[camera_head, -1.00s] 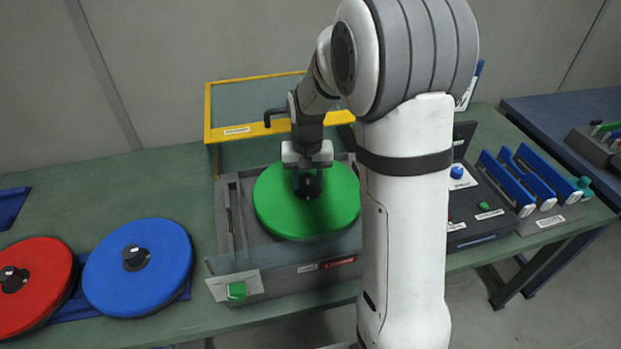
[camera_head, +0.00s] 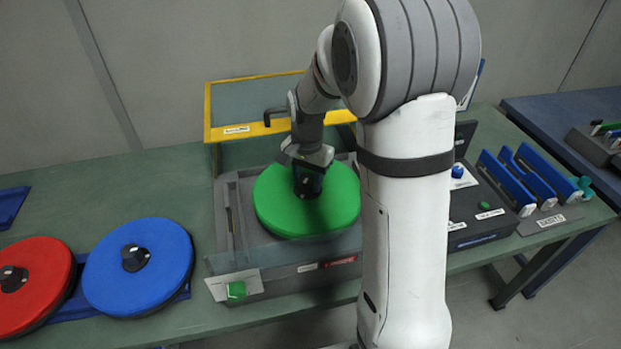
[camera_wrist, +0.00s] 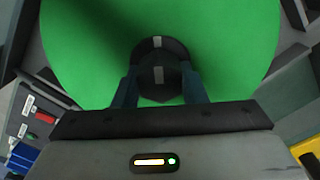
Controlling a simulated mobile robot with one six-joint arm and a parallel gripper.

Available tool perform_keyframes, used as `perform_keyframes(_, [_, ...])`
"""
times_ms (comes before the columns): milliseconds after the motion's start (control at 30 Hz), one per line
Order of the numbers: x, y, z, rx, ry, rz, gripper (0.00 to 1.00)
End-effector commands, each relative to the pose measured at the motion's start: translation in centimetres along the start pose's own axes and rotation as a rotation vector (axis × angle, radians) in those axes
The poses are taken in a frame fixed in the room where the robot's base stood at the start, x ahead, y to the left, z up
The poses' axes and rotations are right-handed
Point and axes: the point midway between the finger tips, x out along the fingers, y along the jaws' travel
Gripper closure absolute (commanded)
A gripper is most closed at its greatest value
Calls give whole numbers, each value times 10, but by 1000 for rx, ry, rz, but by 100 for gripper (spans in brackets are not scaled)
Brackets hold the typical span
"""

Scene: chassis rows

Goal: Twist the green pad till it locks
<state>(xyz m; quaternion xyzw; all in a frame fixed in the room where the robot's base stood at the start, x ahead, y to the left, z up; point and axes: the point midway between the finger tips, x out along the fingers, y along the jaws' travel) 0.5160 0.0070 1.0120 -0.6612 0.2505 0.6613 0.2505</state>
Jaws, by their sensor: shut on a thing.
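The green pad (camera_head: 330,212) is a round disc lying flat in the grey chassis (camera_head: 300,277) at the middle of the bench. My gripper (camera_head: 307,190) points down over the pad and is shut on the dark knob at the pad's centre. In the wrist view the green pad (camera_wrist: 90,45) fills the upper part. There the black knob (camera_wrist: 158,50) sits between the two fingers of my gripper (camera_wrist: 158,85), and a light mark shows on the knob. My arm hides the chassis's right side in the head view.
A blue pad (camera_head: 140,285) and a red pad (camera_head: 35,295) lie on the bench at the left. A raised yellow-framed lid (camera_head: 230,110) stands behind the chassis. A black control box (camera_head: 480,215) and a rack of blue parts (camera_head: 525,180) are at the right.

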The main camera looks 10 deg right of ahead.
Motion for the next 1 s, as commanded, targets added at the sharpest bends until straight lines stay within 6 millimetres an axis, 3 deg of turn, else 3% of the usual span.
perform_keyframes(400, [1, -1, 0, 533, 1, -2, 100])
perform_keyframes(433, [1, -1, 0, 525, 0, -2, 59])
perform_keyframes(700, [1, 0, 0, 520, 0, -1, 37])
perform_keyframes(1000, [-3, 0, 0, 518, 1, -2, 36])
